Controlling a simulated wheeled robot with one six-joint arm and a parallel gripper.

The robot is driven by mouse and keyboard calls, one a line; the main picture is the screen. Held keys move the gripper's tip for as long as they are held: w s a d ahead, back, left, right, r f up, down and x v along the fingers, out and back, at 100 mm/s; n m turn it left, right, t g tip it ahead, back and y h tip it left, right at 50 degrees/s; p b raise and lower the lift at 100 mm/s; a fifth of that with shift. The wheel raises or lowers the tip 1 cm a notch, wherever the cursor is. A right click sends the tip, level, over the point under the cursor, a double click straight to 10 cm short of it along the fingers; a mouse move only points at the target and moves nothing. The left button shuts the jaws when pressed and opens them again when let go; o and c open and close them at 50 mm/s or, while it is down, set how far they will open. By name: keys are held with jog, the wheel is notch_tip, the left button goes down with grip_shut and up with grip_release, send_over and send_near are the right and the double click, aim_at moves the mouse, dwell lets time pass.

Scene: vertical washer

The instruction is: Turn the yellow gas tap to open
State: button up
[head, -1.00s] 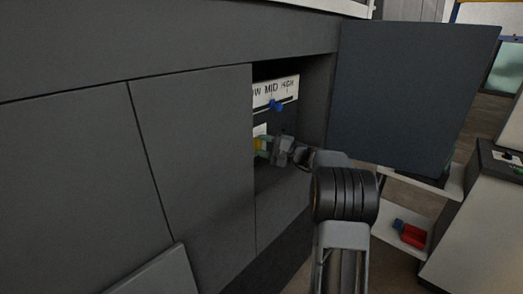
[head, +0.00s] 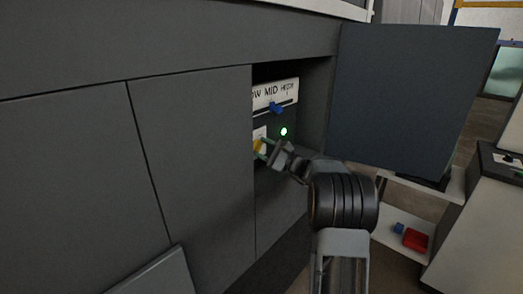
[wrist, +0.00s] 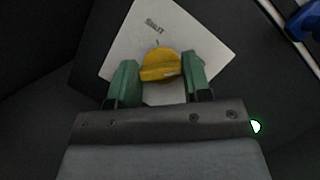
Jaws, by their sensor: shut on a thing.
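The yellow gas tap (wrist: 160,66) is a knob on a white label plate (wrist: 197,30) inside the open cabinet compartment. In the wrist view the plate appears tilted. The tap also shows in the head view (head: 258,146), partly covered by my gripper. My gripper (wrist: 158,72) has green fingers, one on each side of the tap, and is shut on it. In the head view my gripper (head: 264,150) reaches into the compartment from the right.
A lit green light (head: 283,132) is right of the tap. Above it is a blue slider (head: 276,107) under a LOW/MID/HIGH label, its first letter hidden. The open dark door (head: 415,95) stands right of my arm. A red container (head: 415,239) sits on a low shelf.

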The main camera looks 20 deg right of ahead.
jog(key=shift+f, duration=0.25)
jog(key=o, duration=0.9)
jog(key=shift+r, duration=0.1)
jog(key=shift+s+d, duration=0.15)
jog(key=shift+d, duration=0.05)
jog(key=b+v, duration=0.1)
jog(key=v, duration=1.2)
jog(key=shift+s+b, duration=0.2)
jog(key=shift+b, duration=0.2)
